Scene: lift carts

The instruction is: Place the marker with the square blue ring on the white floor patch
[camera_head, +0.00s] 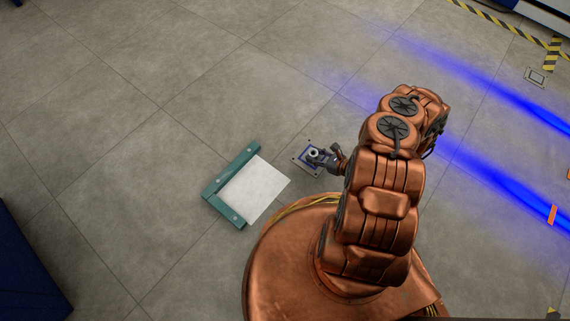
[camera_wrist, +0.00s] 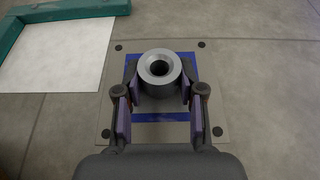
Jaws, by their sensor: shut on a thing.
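The marker (camera_wrist: 188,126) is a flat grey plate with dark dots at its corners, a square blue ring and a grey round hollow post (camera_wrist: 159,70) standing in its middle. It also shows in the head view (camera_head: 300,165). My gripper (camera_wrist: 160,92) is shut on the post, one finger on each side; it shows in the head view too (camera_head: 318,155). The white floor patch (camera_head: 254,190) lies just left of the marker, and in the wrist view it is at the upper left (camera_wrist: 50,58). I cannot tell whether the plate touches the floor.
A green L-shaped edging (camera_head: 211,190) borders the white patch on its upper-left and lower-left sides. The patch's right side is open. Another plate (camera_head: 537,76) lies far right, near striped floor tape (camera_head: 552,52). A dark blue object (camera_head: 28,265) stands at the lower left.

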